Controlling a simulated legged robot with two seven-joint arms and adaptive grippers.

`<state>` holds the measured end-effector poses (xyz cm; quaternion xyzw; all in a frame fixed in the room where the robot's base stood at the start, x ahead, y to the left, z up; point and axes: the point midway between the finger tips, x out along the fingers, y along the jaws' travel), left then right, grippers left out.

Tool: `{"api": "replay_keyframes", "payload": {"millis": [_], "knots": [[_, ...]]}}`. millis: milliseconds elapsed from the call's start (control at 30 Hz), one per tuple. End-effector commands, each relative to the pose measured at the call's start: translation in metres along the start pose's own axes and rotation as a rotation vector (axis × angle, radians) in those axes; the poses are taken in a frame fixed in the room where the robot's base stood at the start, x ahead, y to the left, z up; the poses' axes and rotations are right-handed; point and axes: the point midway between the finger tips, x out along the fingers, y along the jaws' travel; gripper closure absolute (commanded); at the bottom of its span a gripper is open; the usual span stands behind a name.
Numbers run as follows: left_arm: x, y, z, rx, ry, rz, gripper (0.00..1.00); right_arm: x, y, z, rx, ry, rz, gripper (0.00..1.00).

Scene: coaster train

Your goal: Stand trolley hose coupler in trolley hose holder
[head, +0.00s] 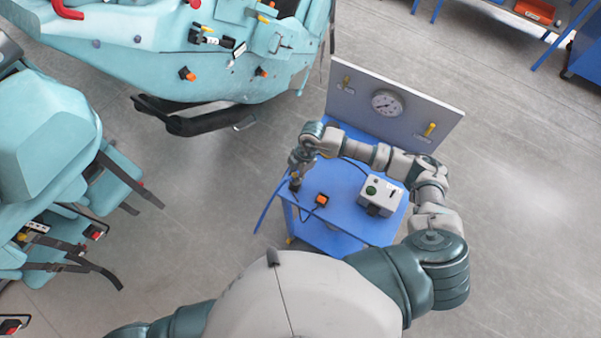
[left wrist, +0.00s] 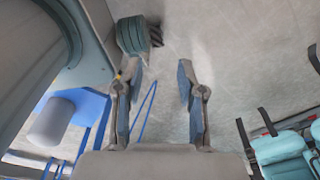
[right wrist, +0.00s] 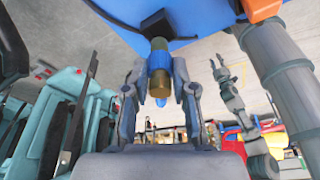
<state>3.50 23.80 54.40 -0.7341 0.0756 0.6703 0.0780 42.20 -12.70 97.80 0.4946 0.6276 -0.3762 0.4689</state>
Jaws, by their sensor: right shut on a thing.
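My right gripper (head: 297,172) is at the left edge of the blue trolley (head: 338,238) in the head view. In the right wrist view this gripper (right wrist: 160,72) is shut on the hose coupler (right wrist: 159,82), a brass and olive cylinder lying lengthwise between its fingers. A dark part (right wrist: 155,22), perhaps the trolley hose holder, shows just beyond the coupler's far end against the blue trolley. I cannot tell whether the coupler is seated in it. My left gripper (left wrist: 158,80) is open and empty in the left wrist view, over grey floor, and outside the head view.
A grey box with a green button (head: 378,193) and an orange-black part (head: 321,200) sit on the trolley. A panel with a gauge (head: 386,103) stands along its back. Teal coaster cars (head: 180,55) are at the left and back. Floor between is clear.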

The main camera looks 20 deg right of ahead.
Motion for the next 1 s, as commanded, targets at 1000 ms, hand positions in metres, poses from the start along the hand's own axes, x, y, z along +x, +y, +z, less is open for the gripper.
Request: {"api": "replay_keyframes", "payload": {"millis": [1000], "knots": [[-0.003, -0.002, -0.001, 0.0, 0.0, -0.002, 0.61, 0.003, 0.003, -0.012, 0.001, 0.002, 0.001, 1.0]]}}
